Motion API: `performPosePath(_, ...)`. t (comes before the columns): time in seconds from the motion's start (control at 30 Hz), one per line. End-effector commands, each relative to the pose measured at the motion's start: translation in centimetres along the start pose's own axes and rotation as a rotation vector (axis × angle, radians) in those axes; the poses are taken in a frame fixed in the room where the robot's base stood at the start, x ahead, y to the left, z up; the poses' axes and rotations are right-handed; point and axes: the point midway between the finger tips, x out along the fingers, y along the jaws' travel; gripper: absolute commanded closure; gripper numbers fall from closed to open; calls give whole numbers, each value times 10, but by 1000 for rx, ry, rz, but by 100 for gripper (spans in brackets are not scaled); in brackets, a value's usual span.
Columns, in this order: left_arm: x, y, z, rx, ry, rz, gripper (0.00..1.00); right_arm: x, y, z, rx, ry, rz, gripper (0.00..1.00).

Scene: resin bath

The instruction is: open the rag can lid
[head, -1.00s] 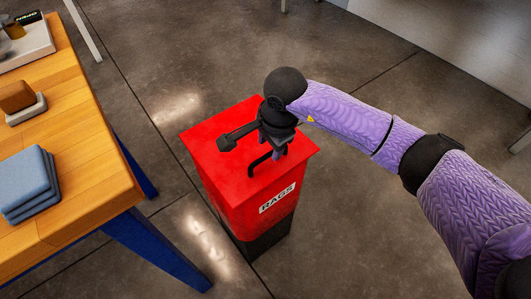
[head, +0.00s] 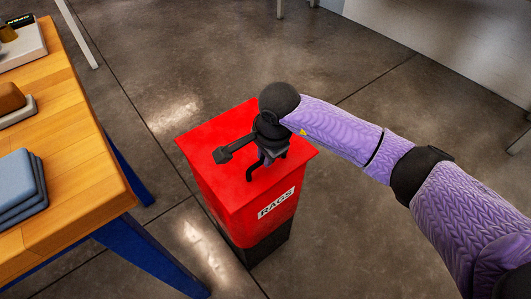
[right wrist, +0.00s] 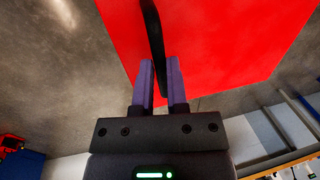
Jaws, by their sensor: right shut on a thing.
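The red rag can (head: 240,222) stands on the floor with a white RAGS label on its front and a dark base. Its flat red lid (head: 215,145) lies closed on top, with a black bar handle (head: 250,174). My right gripper (head: 268,158) is over the lid, shut on the handle. In the right wrist view, the two purple fingers (right wrist: 159,80) stand on either side of the dark handle (right wrist: 152,35), with the red lid (right wrist: 225,45) behind. The gripper hides part of the handle in the head view. My left gripper is not in view.
A wooden workbench (head: 90,170) with blue legs stands at the left. On it are folded blue cloths (head: 15,185) and a brown block (head: 10,97) on a grey piece. The concrete floor around the can is clear.

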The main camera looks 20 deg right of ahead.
Motion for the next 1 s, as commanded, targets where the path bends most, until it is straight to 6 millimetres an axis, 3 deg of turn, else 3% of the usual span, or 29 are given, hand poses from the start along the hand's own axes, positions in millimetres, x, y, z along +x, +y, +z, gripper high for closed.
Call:
performPosePath(0.53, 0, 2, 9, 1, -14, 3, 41, 0, 0, 0, 0, 0, 0, 100)
performPosePath(1.0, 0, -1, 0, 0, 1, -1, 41, 0, 0, 0, 0, 0, 0, 100)
